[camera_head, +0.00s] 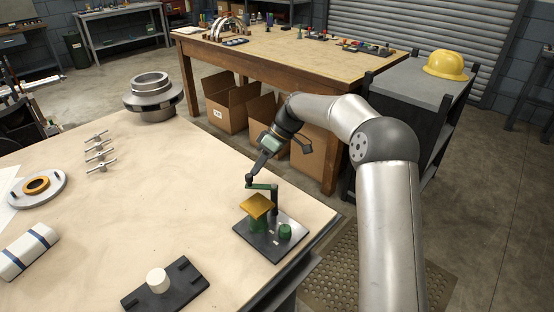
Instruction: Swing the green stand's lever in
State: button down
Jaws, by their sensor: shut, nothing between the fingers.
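The green stand (286,231) is a dark base plate near the right edge of the table. It bears a green post with a tan-yellow block (256,206) on top, a short green knob and an upright with a green lever (262,186). The lever points left from the top of the upright, above and behind the block. My gripper (249,184) comes down from the upper right and is shut, with its tips at the lever's left end. It looks to touch or nearly touch the lever; I cannot tell which.
A dark plate with a white knob (157,280) lies at the front. Several T-shaped metal pieces (97,152), a flanged disc (56,190), a striped white roll (27,251) and a large grey casing (151,92) are further left and back. The table's middle is clear.

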aim_at(254, 187)
jog(key=n+g, duration=0.1)
jog(key=s+a+n+h+p, duration=0.1)
jog(key=n, duration=0.1)
jog(key=s+n+g+p, duration=0.1)
jog(key=shift+a+r+n+g+h, duration=0.1)
jog(key=shift+a+n+g+h, duration=0.05)
jog(key=shift+n+g+h, duration=0.2)
jog(key=shift+s+n+g+h, duration=0.4)
jog(key=shift+s+n, duration=0.2)
jog(key=shift+n, duration=0.65)
jog(key=shift+s, duration=0.75)
